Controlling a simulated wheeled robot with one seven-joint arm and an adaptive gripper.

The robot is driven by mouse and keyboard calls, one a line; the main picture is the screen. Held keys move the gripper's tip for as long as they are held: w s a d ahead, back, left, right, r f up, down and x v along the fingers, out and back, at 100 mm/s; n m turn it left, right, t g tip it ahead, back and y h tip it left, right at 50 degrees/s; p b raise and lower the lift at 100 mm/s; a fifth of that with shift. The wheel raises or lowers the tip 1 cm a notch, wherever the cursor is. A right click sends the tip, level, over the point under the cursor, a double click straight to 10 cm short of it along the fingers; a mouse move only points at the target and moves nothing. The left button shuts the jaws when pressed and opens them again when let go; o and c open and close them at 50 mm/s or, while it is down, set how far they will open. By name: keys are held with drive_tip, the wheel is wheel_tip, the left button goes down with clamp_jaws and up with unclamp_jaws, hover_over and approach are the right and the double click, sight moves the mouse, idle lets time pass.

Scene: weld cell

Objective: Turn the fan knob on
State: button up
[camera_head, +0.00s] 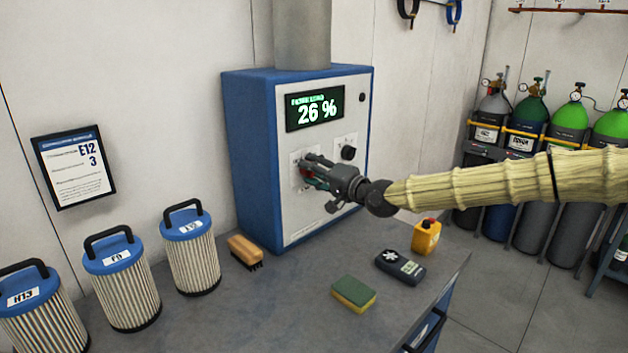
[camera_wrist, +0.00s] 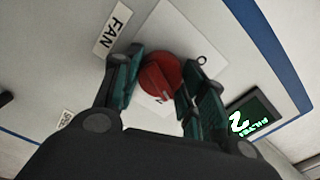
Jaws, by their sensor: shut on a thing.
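The fan knob (camera_wrist: 160,74) is round and red. In the wrist view it sits on a white plate beside a FAN label (camera_wrist: 113,30) on the cabinet front. My gripper (camera_wrist: 162,82) has a finger on each side of the knob and is shut on it. In the head view my gripper (camera_head: 312,172) reaches the front of the blue and white cabinet (camera_head: 262,150) from the right; it mostly hides the knob there. The cabinet's display (camera_head: 315,109) reads 26 %.
A black knob (camera_head: 348,153) sits just right of my gripper. On the bench below are a brush (camera_head: 245,251), a sponge (camera_head: 353,293), a dark meter (camera_head: 399,267) and a yellow container (camera_head: 426,237). Filter cartridges (camera_head: 190,255) stand left; gas cylinders (camera_head: 530,115) stand right.

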drive_tip(key=m+b, duration=0.2)
drive_tip(key=shift+f+m, duration=0.25)
drive_tip(key=shift+m, duration=0.05)
drive_tip(key=shift+r+m+b, duration=0.2)
drive_tip(key=shift+m+b, duration=0.65)
drive_tip(key=shift+m, duration=0.15)
drive_tip(key=shift+r, duration=0.1)
drive_tip(key=o, duration=1)
drive_tip(key=shift+a, duration=0.15)
drive_tip(key=shift+o, duration=0.2)
drive_tip(key=shift+d, duration=0.25)
drive_tip(key=v, duration=1.1)
drive_tip(key=shift+s+d, duration=0.25)
drive_tip(key=shift+s, duration=0.05)
